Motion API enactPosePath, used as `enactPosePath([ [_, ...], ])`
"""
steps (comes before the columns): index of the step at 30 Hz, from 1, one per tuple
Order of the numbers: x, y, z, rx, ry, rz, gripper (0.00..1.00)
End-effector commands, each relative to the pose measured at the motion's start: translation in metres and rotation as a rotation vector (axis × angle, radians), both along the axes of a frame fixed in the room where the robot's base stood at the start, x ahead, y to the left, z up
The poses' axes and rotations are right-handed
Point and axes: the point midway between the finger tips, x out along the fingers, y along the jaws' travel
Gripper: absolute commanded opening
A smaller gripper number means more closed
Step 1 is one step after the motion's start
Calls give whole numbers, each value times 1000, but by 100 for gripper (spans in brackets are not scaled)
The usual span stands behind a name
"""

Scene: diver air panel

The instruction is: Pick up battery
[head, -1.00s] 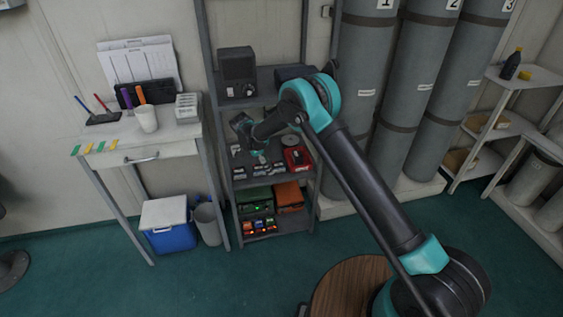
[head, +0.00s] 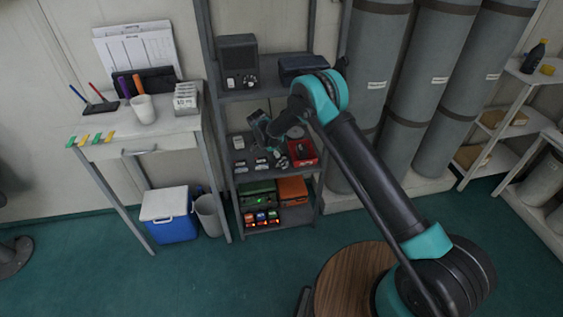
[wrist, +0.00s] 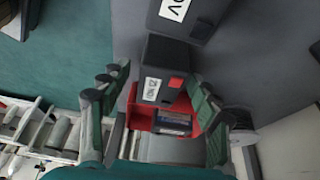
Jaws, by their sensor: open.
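In the wrist view my gripper (wrist: 158,80) is open, with one dark-tipped finger pair at the left and the other at the right. A dark block (wrist: 153,60) with a white label and a small red square lies between and beyond the fingers; it may be the battery, but I cannot read the label. No finger clearly touches it. A red open bin (wrist: 134,118) with blue and grey pieces inside is just below the block in the picture. In the head view the red bin (head: 308,157) is on the middle shelf, and my gripper (head: 273,146) is just left of it.
The grey rack (head: 237,95) has a dark speaker-like box (head: 238,62) on its upper shelf. Several small labelled items (head: 240,167) lie left of the bin. Green (head: 258,194) and orange (head: 291,190) cases are below. Tall grey cylinders (head: 378,90) stand at the right.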

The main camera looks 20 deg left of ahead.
Motion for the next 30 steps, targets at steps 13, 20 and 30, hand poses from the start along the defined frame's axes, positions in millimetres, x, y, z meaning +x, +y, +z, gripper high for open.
enactPosePath([
  [13, 1, -2, -6, 0, 0, 0, 41],
  [20, 1, -2, -5, 0, 0, 0, 12],
  [30, 1, -2, -5, 0, 0, 0, 0],
])
